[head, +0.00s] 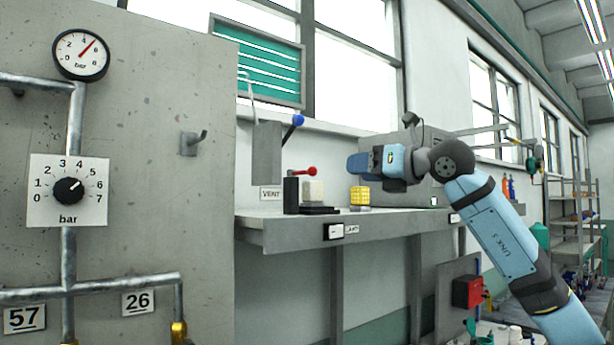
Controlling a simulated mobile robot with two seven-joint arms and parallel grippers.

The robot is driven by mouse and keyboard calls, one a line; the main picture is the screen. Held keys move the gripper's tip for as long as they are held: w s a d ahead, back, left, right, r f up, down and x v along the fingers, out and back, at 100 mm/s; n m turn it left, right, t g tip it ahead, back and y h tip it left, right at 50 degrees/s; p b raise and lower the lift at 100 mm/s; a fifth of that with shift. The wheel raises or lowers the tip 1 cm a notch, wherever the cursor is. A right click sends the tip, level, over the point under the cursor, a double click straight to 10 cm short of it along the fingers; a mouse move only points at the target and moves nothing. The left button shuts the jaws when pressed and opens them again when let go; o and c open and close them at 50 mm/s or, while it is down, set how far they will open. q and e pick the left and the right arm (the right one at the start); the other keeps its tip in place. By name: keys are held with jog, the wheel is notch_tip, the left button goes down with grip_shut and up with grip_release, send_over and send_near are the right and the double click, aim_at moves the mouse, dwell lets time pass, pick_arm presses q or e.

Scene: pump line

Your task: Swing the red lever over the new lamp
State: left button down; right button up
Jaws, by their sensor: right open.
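The red lever (303,172) sits on top of a black post (291,195) on the grey shelf. It points right, and its red knob is above a whitish block (313,191) on a black base (319,210). A yellow ribbed block (359,196) stands on the shelf to the right. I cannot tell for sure which block is the new lamp. My right gripper (358,165) is open and empty, above the yellow block and right of the red knob. My left gripper is out of view.
A blue-knobbed lever (293,126) rises from a grey box (267,153) above a VENT label (270,193). A grey cabinet (425,188) stands behind my right gripper. A concrete panel (150,150) with gauge, dial and pipes fills the left.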

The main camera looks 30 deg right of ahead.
aim_at(313, 172)
jog(key=p+x, duration=0.4)
jog(key=x, duration=0.9)
jog(key=shift+w+d+p, duration=0.1)
jog(key=shift+w+p, duration=0.3)
grip_shut()
jog(key=shift+d, duration=0.1)
